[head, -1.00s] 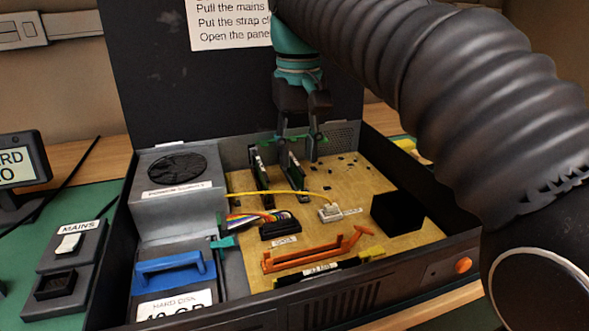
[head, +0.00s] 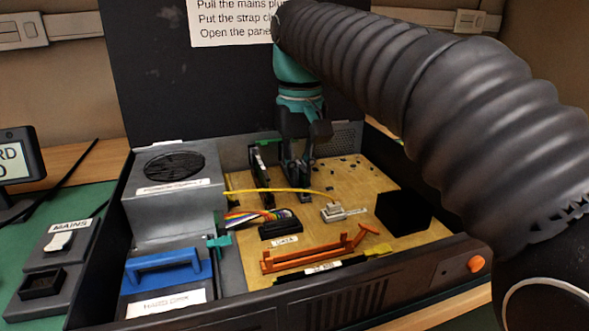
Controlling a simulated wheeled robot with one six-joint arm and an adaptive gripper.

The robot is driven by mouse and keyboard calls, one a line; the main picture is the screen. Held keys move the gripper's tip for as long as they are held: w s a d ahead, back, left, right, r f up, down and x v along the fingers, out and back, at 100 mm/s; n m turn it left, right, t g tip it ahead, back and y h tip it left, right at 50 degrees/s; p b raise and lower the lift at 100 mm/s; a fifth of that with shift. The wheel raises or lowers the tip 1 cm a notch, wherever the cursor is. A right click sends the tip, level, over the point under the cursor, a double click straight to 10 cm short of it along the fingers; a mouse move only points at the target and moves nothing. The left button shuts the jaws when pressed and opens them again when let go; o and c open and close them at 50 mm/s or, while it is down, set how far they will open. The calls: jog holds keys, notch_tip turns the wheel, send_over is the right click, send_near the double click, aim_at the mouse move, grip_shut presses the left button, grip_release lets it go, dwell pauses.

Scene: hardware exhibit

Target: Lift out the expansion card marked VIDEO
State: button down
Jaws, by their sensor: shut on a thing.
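Two upright dark expansion cards stand side by side at the back of the open computer case (head: 440,270). The left card (head: 262,175) has a green tab at its top and stands free. My gripper (head: 297,188) reaches down from above and is shut on the right-hand card (head: 296,176), which its fingers mostly hide. That card still appears to be down at the board. I cannot read a VIDEO marking on either card.
A yellow cable (head: 278,191) crosses just in front of the cards to a white connector (head: 336,212). A ribbon cable (head: 258,216), orange latch (head: 305,259) and black block (head: 402,211) lie nearer. The power supply (head: 172,205) stands left; the raised lid (head: 150,70) is behind.

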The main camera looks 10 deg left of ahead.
jog(key=shift+r, duration=0.1)
jog(key=shift+r, duration=0.5)
jog(key=r, duration=0.2)
jog(key=r+p, duration=0.1)
jog(key=shift+s+d+r, duration=0.2)
jog(key=shift+d+r, duration=0.05)
jog(key=shift+d, duration=0.05)
jog(key=s+d+r, duration=0.6)
jog(key=d, duration=0.2)
jog(key=shift+s+d+r, duration=0.15)
jog(key=shift+s+d, duration=0.1)
jog(key=shift+d, duration=0.15)
